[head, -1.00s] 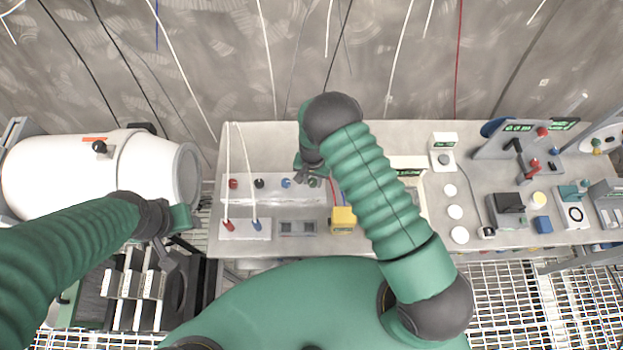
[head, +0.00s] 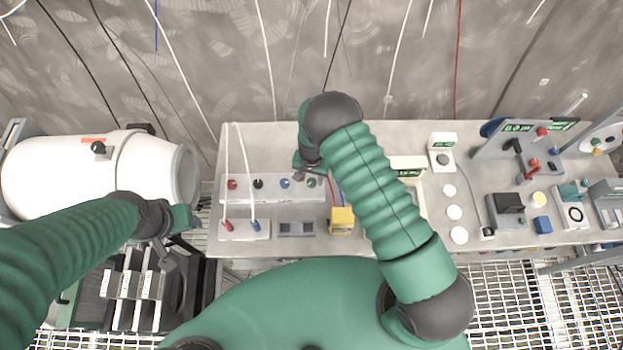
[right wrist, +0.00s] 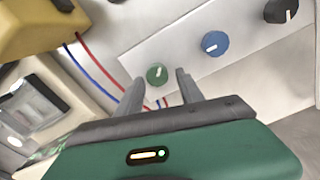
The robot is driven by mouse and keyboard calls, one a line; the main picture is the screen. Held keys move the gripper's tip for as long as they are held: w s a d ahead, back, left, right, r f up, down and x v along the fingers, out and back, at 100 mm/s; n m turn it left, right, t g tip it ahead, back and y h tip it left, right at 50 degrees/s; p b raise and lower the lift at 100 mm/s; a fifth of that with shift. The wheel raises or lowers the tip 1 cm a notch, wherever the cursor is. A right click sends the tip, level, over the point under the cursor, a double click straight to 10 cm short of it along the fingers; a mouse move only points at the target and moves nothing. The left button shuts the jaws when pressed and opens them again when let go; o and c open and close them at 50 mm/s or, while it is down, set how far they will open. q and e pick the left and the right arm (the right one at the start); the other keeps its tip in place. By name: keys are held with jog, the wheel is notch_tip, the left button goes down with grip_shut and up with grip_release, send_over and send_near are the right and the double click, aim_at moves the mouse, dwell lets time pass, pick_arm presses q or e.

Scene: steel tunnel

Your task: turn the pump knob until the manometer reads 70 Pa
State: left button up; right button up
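A pale panel (head: 272,194) on the bench carries a row of red, black, blue and green knobs. My right gripper (head: 303,174) is at its right end, beside the green knob (head: 312,183). In the right wrist view the green knob (right wrist: 157,75) with a white mark lies just beyond and between the two spread fingertips of my right gripper (right wrist: 158,85), with no visible grip on it. No label tells which knob is the pump's. A green display (head: 408,172), perhaps the manometer, is partly behind my right arm and unreadable. My left gripper (head: 160,248) hangs at the left, away from the panel.
A yellow box (head: 342,221) with red and blue wires stands just right of the panel. Two white leads stand at the panel's left. A white cylindrical vessel (head: 75,175) is at the left. More instruments fill the bench (head: 390,135) at the right.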

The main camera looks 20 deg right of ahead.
aim_at(311, 182)
jog(key=shift+o, duration=0.3)
jog(key=shift+s+f, duration=0.1)
notch_tip(311, 182, up, 17)
jog(key=b, duration=0.3)
jog(key=shift+f, duration=0.15)
jog(key=f+m+b, duration=0.2)
jog(key=f+b, duration=0.3)
jog(key=b, duration=0.2)
jog(key=f+m+b, duration=0.3)
jog(key=f+b, duration=0.3)
jog(key=b, duration=0.1)
jog(key=f+m+b, duration=0.3)
jog(key=f+b, duration=0.2)
jog(key=b, duration=0.1)
jog(key=shift+s+a+f+b, duration=0.2)
jog(key=shift+s+f+b, duration=0.05)
jog(key=shift+f+b, duration=0.15)
jog(key=shift+r, duration=0.1)
grip_shut()
